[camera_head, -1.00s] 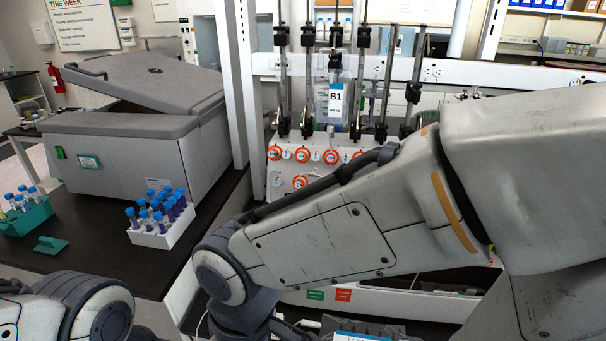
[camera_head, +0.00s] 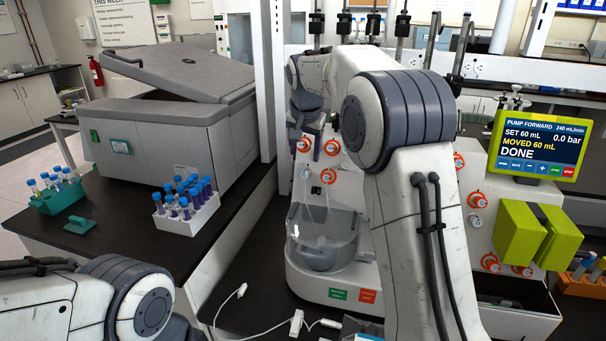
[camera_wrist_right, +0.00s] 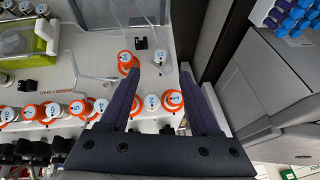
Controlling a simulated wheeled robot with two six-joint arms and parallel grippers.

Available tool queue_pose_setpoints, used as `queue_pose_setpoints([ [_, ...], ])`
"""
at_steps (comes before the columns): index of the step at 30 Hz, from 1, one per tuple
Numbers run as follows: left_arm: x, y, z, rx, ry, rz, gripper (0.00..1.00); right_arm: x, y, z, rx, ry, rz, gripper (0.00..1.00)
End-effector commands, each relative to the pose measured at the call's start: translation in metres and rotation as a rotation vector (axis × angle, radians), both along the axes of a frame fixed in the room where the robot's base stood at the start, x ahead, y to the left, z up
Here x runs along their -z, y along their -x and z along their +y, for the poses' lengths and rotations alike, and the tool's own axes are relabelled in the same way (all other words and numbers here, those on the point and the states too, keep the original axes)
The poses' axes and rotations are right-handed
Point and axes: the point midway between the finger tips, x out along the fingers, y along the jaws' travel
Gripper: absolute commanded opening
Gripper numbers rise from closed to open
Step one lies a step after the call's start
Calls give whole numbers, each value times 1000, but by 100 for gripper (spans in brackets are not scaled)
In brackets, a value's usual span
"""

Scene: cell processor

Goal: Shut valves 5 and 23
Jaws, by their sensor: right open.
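The cell processor's white panel (camera_head: 312,205) carries several round valves with orange rings. In the head view, valves show at the panel's upper left (camera_head: 332,147), below that (camera_head: 328,176), and to the right of my arm (camera_head: 477,200). My right gripper (camera_head: 309,140) is at the upper left valves. In the right wrist view its two purple fingers (camera_wrist_right: 158,78) are spread. An orange-ringed valve (camera_wrist_right: 172,100) and a silver knob (camera_wrist_right: 151,103) lie between them, with no visible grip. My left gripper is out of view.
A pump screen (camera_head: 537,148) reading DONE and a green-yellow clamp block (camera_head: 537,234) stand at the right. A clear bowl (camera_head: 324,238) sits below the valves. A grey centrifuge (camera_head: 180,130) and tube racks (camera_head: 186,218) are at left. A thin cable lies in front.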

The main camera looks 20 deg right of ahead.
Motion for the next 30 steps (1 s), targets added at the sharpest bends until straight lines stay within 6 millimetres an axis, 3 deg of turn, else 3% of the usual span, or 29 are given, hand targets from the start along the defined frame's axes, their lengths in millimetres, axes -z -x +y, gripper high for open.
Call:
queue_pose_setpoints([
  [9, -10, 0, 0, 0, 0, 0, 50, 52, -21, -7, -1, 0, 7, 63],
  [15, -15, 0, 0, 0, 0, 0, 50, 77, -32, -10, -2, 1, 5, 63],
  [27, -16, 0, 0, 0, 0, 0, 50, 87, -36, -10, -3, 1, 3, 63],
  [28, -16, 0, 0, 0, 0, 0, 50, 87, -36, -10, -3, 1, 3, 59],
  [30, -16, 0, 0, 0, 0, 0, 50, 87, -36, -10, -3, 1, 3, 33],
])
